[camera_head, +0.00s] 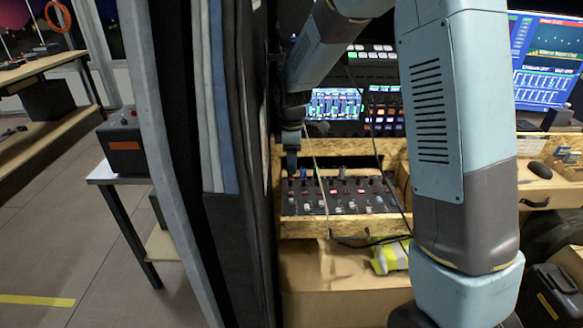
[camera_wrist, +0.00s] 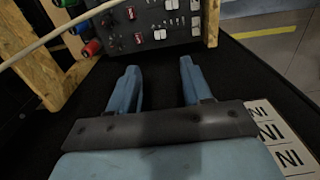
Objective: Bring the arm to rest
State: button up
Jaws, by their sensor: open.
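My gripper (camera_wrist: 160,82) shows in the wrist view with its two blue fingers apart and nothing between them. In the head view my gripper (camera_head: 291,160) points down at the left end of a black switch panel (camera_head: 340,208), partly hidden by the dark curtain edge. The panel (camera_wrist: 150,42) shows beyond the fingertips in the wrist view, with red and white switches. I cannot tell how wide the gap between fingertips and panel is. My arm is bent and crosses the right half of the head view.
A plywood frame (camera_head: 310,228) surrounds the panel. A pale cable (camera_wrist: 60,32) crosses near the gripper. Lit screens (camera_head: 335,104) stand behind. A hanging curtain (camera_head: 232,120) is close on the left. A side table (camera_head: 105,172) holds a grey box (camera_head: 122,145). Open floor lies at left.

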jog(key=s+d+r+m+t, duration=0.3)
jog(key=s+d+r+m, duration=0.75)
jog(key=r, duration=0.55)
jog(key=s+d+r+m+t, duration=0.1)
jog(key=s+d+r+m, duration=0.1)
jog(key=s, duration=0.7)
jog(key=s+d+r+m+t, duration=0.1)
jog(key=s+d+r+m, duration=0.2)
jog(key=s, duration=0.6)
jog(key=d+m, duration=0.2)
jog(key=d, duration=0.1)
jog(key=shift+d+t, duration=0.3)
jog(key=shift+d, duration=0.1)
